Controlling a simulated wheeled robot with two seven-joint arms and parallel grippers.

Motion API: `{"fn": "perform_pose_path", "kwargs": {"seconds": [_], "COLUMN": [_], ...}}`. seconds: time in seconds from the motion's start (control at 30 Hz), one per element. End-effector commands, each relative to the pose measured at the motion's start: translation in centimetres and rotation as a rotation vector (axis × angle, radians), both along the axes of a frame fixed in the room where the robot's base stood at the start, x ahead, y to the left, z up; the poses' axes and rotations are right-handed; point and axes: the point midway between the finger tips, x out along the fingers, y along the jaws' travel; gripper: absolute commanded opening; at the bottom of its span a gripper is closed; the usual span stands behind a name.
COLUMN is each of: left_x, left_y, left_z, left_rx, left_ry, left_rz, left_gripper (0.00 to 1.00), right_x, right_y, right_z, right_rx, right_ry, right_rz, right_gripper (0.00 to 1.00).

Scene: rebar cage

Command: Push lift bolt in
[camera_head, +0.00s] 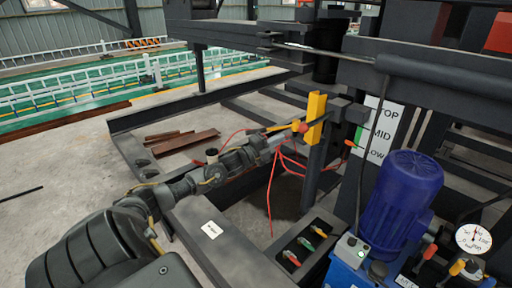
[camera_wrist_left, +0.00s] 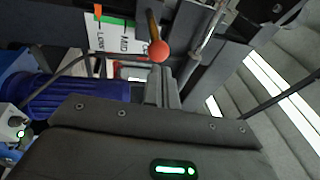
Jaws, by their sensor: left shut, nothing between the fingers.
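The lift bolt shows in the left wrist view as a brass-coloured rod with a red ball knob (camera_wrist_left: 158,50). In the head view an orange-red knob (camera_head: 301,127) sits beside the yellow bracket (camera_head: 317,112) on the dark frame. My left gripper (camera_head: 284,139) reaches in from the left, its tip close to the knob. In the left wrist view my left fingers (camera_wrist_left: 163,76) are together, empty, and their tips end just below the ball. I cannot tell whether they touch it. My right gripper is in neither view.
A white TOP/MID/LOW sign (camera_head: 382,128) stands right of the bracket. A blue motor (camera_head: 400,205) and a pressure gauge (camera_head: 473,238) are at the right. Red cables (camera_head: 272,190) hang below the bracket. A small panel with coloured levers (camera_head: 308,243) lies in front.

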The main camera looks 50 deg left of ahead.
Motion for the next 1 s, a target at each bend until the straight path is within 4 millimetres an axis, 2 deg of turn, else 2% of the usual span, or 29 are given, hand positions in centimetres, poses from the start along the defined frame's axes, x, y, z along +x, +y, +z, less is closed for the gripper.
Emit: {"fn": "perform_pose_path", "kwargs": {"seconds": [0.03,0.2,0.4,0.6,1.0], "left_x": [-1.3,-4.5,-6.6,-7.3,-7.3], "left_y": [0.5,1.5,1.9,2.0,2.0], "left_z": [0.0,-0.6,-1.1,-1.4,-1.4], "left_rx": [0.002,0.002,0.002,0.002,-0.009], "left_ry": [0.006,0.006,0.004,0.002,0.004], "left_rz": [0.004,0.011,0.010,0.009,0.007], "left_gripper": [0.00,0.00,0.00,0.00,0.00], "right_x": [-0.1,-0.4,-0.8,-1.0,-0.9], "right_y": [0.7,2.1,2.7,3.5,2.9], "right_z": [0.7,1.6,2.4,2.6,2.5], "right_rx": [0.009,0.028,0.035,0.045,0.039], "right_ry": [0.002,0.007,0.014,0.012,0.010], "right_rz": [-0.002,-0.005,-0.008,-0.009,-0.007], "right_gripper": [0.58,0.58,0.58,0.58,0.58]}}
